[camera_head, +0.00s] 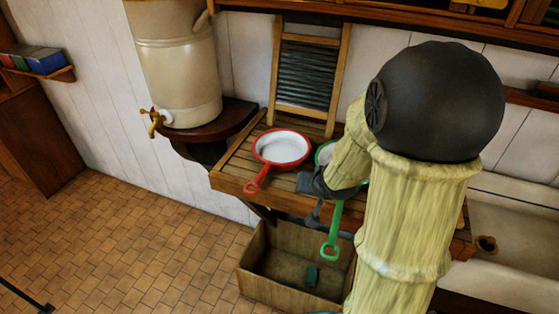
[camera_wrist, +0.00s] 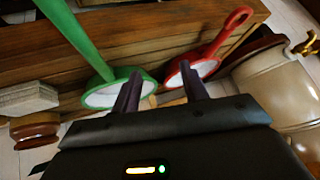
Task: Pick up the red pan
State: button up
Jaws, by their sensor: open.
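The red pan (camera_head: 281,147) with a white inside lies on the slatted wooden counter (camera_head: 231,163). Its red handle points to the front left, over the counter's front edge. In the wrist view the red pan (camera_wrist: 205,63) is at the upper right, beyond the right fingertip. A green pan (camera_wrist: 118,92) is at the left of it; in the head view only its green handle (camera_head: 333,233) and part of its rim show, behind my arm. My gripper (camera_wrist: 160,88) is open, with nothing seen between its fingers. In the head view my gripper (camera_head: 316,192) is right of the red pan.
A wooden crate (camera_head: 262,284) stands on the floor below the counter. A large beige urn (camera_head: 178,75) with a brass tap stands on a shelf at the left. A washboard (camera_head: 308,75) leans on the wall behind the red pan. A white sink (camera_head: 515,215) is at the right.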

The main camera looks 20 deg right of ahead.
jog(key=w+f+m+t+y+b, duration=0.1)
jog(key=w+d+m+t+y, duration=0.1)
jog(key=w, duration=0.1)
jog(key=w+d+f+m+t+y+b, duration=0.1)
jog(key=shift+w+d+f+b, duration=0.2)
jog(key=shift+w+f+b, duration=0.1)
jog(key=shift+w+f, duration=0.1)
jog(key=shift+w+f+m+t+y+b, duration=0.2)
jog(key=shift+m+t+y+b, duration=0.15)
jog(key=shift+y, duration=0.45)
jog(key=shift+d+f+m+t+y+b, duration=0.1)
jog(key=shift+m+t+y+b, duration=0.25)
jog(key=shift+y, duration=0.35)
jog(key=shift+s+m+y, duration=0.3)
jog(key=shift+m+y, duration=0.1)
jog(key=shift+y, duration=0.3)
jog(key=shift+s+a+r+m+y, duration=0.2)
jog(key=shift+s+r+m+y, duration=0.1)
jog(key=shift+y, duration=0.2)
